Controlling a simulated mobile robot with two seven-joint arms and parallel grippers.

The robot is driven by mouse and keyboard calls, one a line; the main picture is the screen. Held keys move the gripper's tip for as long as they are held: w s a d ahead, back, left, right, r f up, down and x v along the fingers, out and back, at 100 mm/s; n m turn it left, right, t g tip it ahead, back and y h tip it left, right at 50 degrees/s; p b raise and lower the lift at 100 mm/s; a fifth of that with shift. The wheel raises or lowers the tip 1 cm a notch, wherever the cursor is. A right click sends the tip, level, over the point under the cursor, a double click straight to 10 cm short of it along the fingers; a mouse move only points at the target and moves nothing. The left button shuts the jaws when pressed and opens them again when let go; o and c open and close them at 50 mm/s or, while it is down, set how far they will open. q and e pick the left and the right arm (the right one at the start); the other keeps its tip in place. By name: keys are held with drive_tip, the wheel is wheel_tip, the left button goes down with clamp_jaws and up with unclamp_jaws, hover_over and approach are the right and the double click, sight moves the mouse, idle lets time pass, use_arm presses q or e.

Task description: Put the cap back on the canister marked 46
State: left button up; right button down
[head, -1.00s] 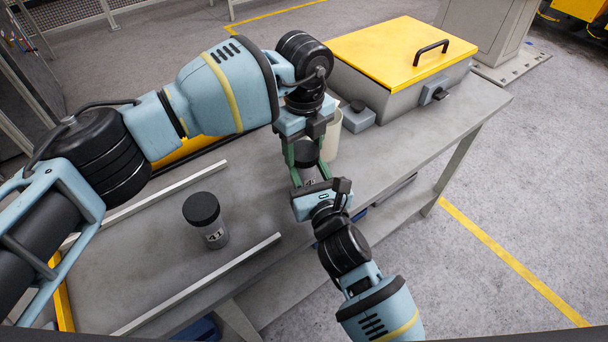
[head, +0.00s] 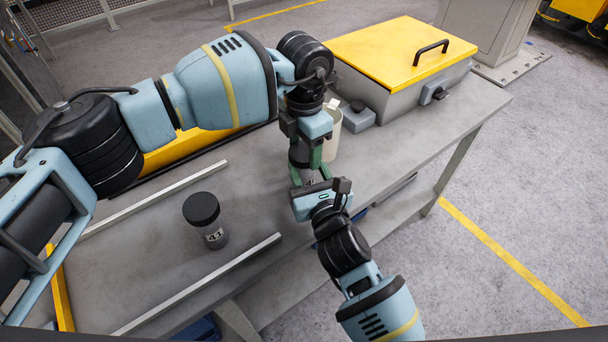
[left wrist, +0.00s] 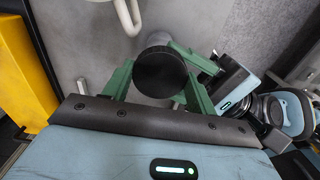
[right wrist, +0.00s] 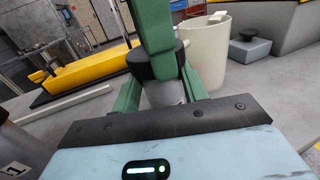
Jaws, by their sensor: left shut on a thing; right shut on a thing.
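The black cap (left wrist: 160,72) sits between the green fingers of my left gripper (head: 305,158), which is shut on it from above. The cap also shows in the right wrist view (right wrist: 153,63), directly over the top of the canister (right wrist: 164,94); they look in contact, but I cannot tell whether the cap is fully seated. My right gripper (head: 313,182) is shut around the canister's body from the side and holds it upright. The marking on this canister is hidden. Another canister (head: 215,234), marked 41 and black-capped, stands apart to the left.
A cream cup (head: 332,135) stands just behind the grippers, close to my left one. A grey block with a black knob (head: 358,117) and a yellow-lidded box (head: 400,55) are beyond it. Two low rails (head: 205,280) flank canister 41. The bench front right is clear.

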use_arm(q)
drive_tip(key=m, duration=0.6)
drive_tip(key=o, duration=1.1)
drive_tip(key=shift+r, duration=0.1)
drive_tip(key=shift+r, duration=2.15)
drive_tip(key=shift+c, duration=0.6)
